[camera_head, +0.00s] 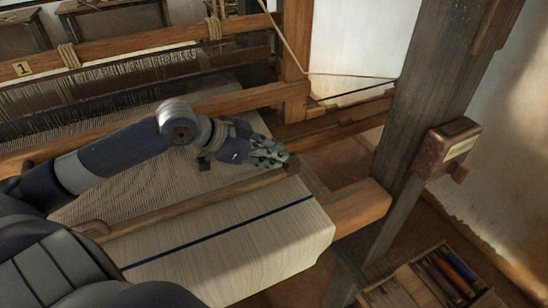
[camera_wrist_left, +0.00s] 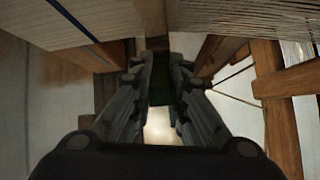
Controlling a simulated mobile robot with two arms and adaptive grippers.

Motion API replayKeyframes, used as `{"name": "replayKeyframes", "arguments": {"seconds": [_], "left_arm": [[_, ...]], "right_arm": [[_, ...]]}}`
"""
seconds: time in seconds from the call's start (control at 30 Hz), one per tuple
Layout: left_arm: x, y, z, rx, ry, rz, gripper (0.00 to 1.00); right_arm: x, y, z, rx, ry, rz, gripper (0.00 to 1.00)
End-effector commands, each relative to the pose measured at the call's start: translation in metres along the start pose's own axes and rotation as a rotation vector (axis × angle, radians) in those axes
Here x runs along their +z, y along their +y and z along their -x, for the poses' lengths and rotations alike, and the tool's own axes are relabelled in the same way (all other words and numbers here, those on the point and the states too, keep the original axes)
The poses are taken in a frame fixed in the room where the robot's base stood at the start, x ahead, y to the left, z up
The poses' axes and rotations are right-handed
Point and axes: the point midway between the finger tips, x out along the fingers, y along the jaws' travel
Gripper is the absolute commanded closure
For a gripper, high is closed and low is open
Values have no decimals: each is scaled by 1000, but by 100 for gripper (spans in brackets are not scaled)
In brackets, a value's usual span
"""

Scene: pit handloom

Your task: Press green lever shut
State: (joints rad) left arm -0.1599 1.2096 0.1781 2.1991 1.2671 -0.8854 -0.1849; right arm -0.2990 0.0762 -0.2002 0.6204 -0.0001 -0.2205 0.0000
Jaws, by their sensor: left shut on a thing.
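My left gripper (camera_head: 272,158) reaches in from the left, over the woven cloth's right edge, near the right end of a wooden bar. In the left wrist view, its two fingers (camera_wrist_left: 160,80) are shut on a dark green piece (camera_wrist_left: 159,92), which looks like the green lever. Only a short part of the lever shows between the fingers. In the head view the hand hides it, so its angle cannot be told. My right gripper is not in view.
The pale cloth (camera_head: 240,245) with a dark blue stripe lies below the hand. A thick wooden post (camera_head: 425,100) with a brown metal box (camera_head: 446,148) stands to the right. A compartmented wooden tray (camera_head: 405,290) sits at lower right. Loom beams and cords are behind.

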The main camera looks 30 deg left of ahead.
Motion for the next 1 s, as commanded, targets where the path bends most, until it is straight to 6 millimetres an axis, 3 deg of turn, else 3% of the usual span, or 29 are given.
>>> {"name": "replayKeyframes", "arguments": {"seconds": [0.3,1.0], "left_arm": [[7,1,-1,-18,88,4,100],[8,1,0,-26,121,1,100]], "right_arm": [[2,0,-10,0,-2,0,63],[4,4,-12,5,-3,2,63]]}}
